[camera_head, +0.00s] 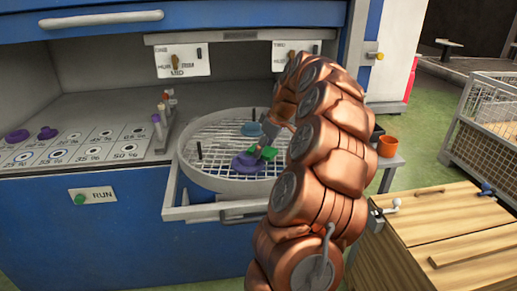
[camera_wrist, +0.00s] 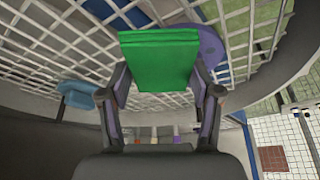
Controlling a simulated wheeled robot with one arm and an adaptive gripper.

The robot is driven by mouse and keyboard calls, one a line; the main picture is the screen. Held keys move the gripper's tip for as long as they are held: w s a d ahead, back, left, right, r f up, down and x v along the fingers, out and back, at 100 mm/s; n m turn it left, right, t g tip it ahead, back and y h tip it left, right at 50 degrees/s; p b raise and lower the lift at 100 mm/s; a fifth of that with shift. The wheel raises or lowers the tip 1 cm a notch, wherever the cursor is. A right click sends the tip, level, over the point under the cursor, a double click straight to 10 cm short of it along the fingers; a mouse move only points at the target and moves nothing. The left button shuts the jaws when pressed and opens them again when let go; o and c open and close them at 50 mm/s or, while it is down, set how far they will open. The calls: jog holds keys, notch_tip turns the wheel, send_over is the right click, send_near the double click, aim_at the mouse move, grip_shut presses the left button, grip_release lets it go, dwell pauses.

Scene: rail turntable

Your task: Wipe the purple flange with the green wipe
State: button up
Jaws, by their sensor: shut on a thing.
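The purple flange (camera_head: 247,164) lies on the wire grid of the round turntable (camera_head: 190,175), near its front. In the wrist view the flange (camera_wrist: 211,46) shows beside and partly behind the green wipe. My gripper (camera_wrist: 160,82) is shut on the green wipe (camera_wrist: 158,58), a folded pad held between the two fingers. In the head view the wipe (camera_head: 268,153) is at the right edge of the flange, over the grid. I cannot tell whether it touches the flange. My arm hides the turntable's right side.
A blue flange (camera_head: 253,129) lies farther back on the grid and also shows in the wrist view (camera_wrist: 78,95). Purple pieces (camera_head: 17,136) sit on the marked panel at left. An orange cup (camera_head: 388,146) and a wooden cabinet (camera_head: 440,225) stand at right.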

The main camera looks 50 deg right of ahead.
aim_at(246, 154)
jog(key=shift+w+a, duration=0.45)
jog(key=shift+a, duration=0.25)
jog(key=shift+w+a, duration=0.45)
jog(key=shift+a, duration=0.25)
jog(key=shift+w+a, duration=0.45)
jog(key=shift+a, duration=0.25)
notch_tip(246, 154, up, 8)
jog(key=p, duration=0.2)
dwell(0.3)
